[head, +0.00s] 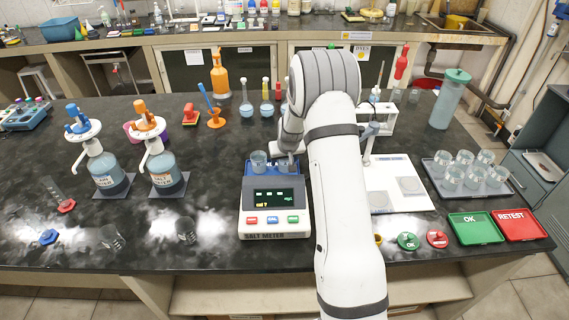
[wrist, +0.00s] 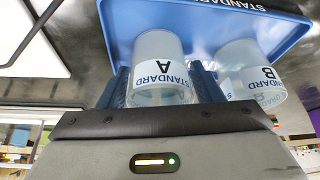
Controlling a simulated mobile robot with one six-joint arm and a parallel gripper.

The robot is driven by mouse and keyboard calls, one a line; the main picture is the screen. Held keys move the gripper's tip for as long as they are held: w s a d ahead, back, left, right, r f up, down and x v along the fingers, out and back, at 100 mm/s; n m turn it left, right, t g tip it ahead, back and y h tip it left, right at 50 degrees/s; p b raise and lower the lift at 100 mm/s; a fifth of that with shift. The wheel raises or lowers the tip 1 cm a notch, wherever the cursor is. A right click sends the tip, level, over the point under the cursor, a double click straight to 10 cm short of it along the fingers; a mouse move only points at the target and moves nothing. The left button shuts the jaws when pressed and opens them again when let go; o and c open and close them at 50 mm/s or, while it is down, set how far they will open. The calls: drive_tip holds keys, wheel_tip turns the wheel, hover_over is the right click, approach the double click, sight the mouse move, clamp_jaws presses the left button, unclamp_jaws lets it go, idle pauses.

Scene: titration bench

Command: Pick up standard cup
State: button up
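Two frosted cups stand in the wrist view, marked STANDARD A (wrist: 160,60) and STANDARD B (wrist: 250,65), by a blue tray (wrist: 218,30) lettered STANDARD. My gripper (wrist: 161,88) has its dark blue fingers on either side of cup A. Cup A fills nearly all the room between them; whether they touch it cannot be told. Cup B is apart, beside the right finger. In the head view one cup (head: 259,162) shows on the blue platform of the salt meter (head: 268,205); the other is at my gripper (head: 288,155), partly hidden by my arm.
Green OK (head: 474,228) and red RETEST (head: 515,225) trays lie at the right. Two pump bottles (head: 163,170) stand left. The counter left of the meter has free room.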

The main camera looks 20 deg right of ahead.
drive_tip(key=c, duration=0.7)
drive_tip(key=shift+c, duration=0.2)
